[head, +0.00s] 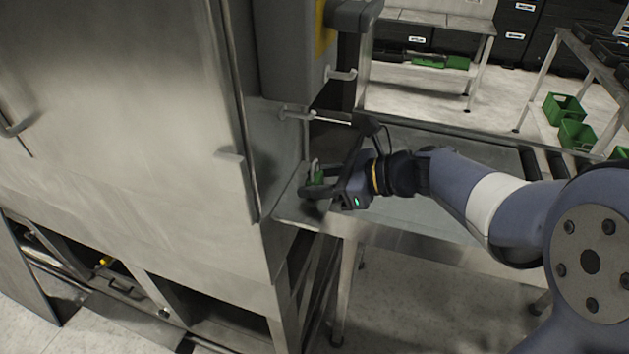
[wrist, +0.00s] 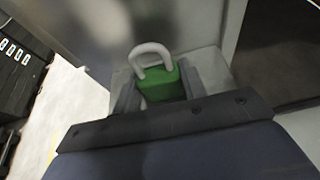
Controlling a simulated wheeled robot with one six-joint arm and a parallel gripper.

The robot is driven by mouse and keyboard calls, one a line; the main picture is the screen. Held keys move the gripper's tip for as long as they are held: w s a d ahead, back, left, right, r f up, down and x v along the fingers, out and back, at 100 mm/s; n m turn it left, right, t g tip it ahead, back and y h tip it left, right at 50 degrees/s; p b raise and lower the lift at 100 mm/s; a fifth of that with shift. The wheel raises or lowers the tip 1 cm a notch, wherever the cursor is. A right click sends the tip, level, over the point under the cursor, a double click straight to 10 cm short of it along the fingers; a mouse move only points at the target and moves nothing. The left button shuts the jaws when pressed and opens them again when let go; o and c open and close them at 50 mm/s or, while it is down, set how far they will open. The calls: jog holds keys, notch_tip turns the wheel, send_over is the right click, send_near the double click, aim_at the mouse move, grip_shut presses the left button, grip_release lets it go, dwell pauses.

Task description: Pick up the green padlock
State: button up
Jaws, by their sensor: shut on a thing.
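The green padlock (wrist: 160,86) has a light grey shackle that points up and away in the wrist view. It sits between the two fingers of my gripper (wrist: 158,97), which are shut on its sides. In the head view the padlock (head: 317,176) shows small at the tip of my gripper (head: 316,186), beside the steel washer and over the left end of the metal table. The fingers hide part of it. I cannot tell whether it touches the surface below.
The steel washer (head: 130,130) stands close on the left, with handles sticking out near my gripper. The metal table (head: 430,205) has free room to the right. Green crates (head: 563,108) sit on a rack at the back right.

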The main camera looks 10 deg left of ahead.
jog(key=shift+r, duration=0.15)
jog(key=shift+d+r, duration=0.2)
jog(key=r, duration=0.6)
jog(key=shift+d+r+b, duration=0.2)
jog(key=shift+d+b, duration=0.1)
jog(key=shift+d, duration=0.1)
jog(key=s+d+b, duration=0.1)
jog(key=d+b, duration=0.1)
jog(key=d, duration=1.6)
jog(key=shift+s+d, duration=0.3)
jog(key=shift+d, duration=0.1)
jog(key=shift+r, duration=0.1)
